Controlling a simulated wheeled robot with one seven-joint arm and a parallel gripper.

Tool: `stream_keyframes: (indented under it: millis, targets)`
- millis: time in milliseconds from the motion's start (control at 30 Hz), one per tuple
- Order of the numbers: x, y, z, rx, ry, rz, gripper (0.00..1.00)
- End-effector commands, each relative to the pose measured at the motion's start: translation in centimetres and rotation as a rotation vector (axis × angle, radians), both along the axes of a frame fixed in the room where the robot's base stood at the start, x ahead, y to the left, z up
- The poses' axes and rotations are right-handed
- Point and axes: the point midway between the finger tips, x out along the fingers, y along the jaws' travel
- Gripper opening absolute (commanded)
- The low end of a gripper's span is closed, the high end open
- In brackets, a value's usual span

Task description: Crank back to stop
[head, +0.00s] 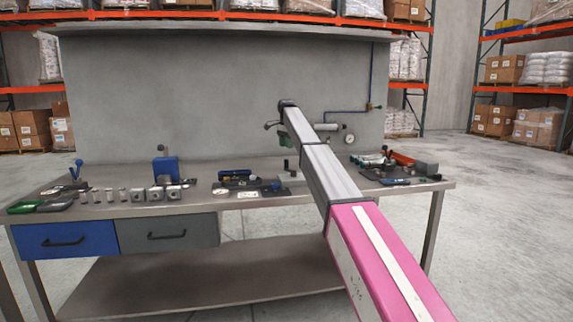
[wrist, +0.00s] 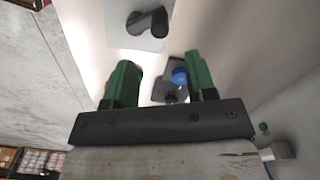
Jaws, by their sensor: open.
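My gripper (wrist: 163,66) is open, with its two green fingers apart and nothing visibly held between them. In the head view my gripper (head: 284,138) hangs over the bench, partly hidden by my arm. A dark cylindrical knob (wrist: 150,22) on a pale grey plate (wrist: 122,34) lies beyond the fingertips in the wrist view. It may be the crank's handle, but I cannot tell for sure. The crank's stop cannot be made out.
The steel bench (head: 140,207) carries several metal weights (head: 158,193), a blue device (head: 166,171) and a dark tool tray (head: 245,187). A blue-topped dark object (wrist: 178,77) shows between the fingers. A grey panel (head: 200,90) rises behind. A gauge (head: 349,139) sits right of my arm.

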Motion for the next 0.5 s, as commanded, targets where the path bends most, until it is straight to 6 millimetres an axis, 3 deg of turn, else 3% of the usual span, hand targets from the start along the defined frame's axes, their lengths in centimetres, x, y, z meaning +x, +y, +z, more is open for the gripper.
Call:
stream_keyframes:
  millis: [500]
  targets:
    - [-0.1, -0.1, -8.1, -0.001, 0.001, 0.001, 0.51]
